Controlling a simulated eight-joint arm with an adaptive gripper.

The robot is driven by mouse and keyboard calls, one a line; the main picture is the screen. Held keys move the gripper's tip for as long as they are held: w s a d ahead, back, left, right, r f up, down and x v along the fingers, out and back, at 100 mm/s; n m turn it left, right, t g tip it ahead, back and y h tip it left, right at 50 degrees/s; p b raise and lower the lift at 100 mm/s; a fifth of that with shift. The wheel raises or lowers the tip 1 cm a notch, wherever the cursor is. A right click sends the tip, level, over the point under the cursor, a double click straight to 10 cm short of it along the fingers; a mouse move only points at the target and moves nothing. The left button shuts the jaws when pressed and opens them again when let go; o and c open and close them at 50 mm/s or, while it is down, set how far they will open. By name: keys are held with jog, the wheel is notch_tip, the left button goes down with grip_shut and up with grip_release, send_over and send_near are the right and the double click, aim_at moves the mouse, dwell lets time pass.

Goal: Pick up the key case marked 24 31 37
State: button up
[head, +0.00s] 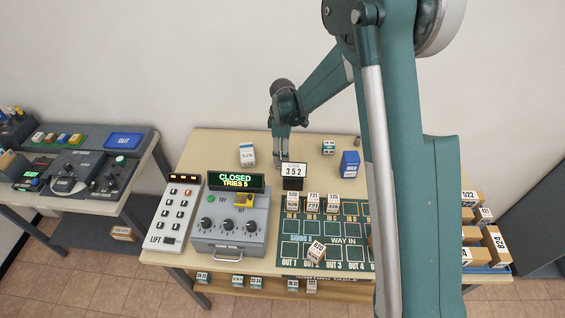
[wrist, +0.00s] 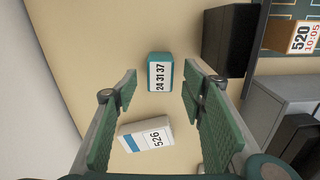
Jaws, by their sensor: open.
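The key case (wrist: 159,75) marked 24 31 37 is a small teal block with a white label. In the wrist view it lies on the tan table, ahead of and between my gripper's fingers, apart from both. My gripper (wrist: 160,95) is open and empty, with green ribbed pads on both sides. In the head view my gripper (head: 281,158) hangs over the back of the table, behind the 352 sign. I cannot make out the marked case there; the gripper seems to cover it.
A white and blue box marked 526 (wrist: 146,138) lies close by the left finger. The black 352 sign (head: 294,171) stands close in front of my gripper. A blue box (head: 349,164) and another teal-and-white block (head: 328,147) are to the right. The console (head: 231,219) is front left.

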jog(key=shift+f, duration=2.6)
jog(key=c, duration=1)
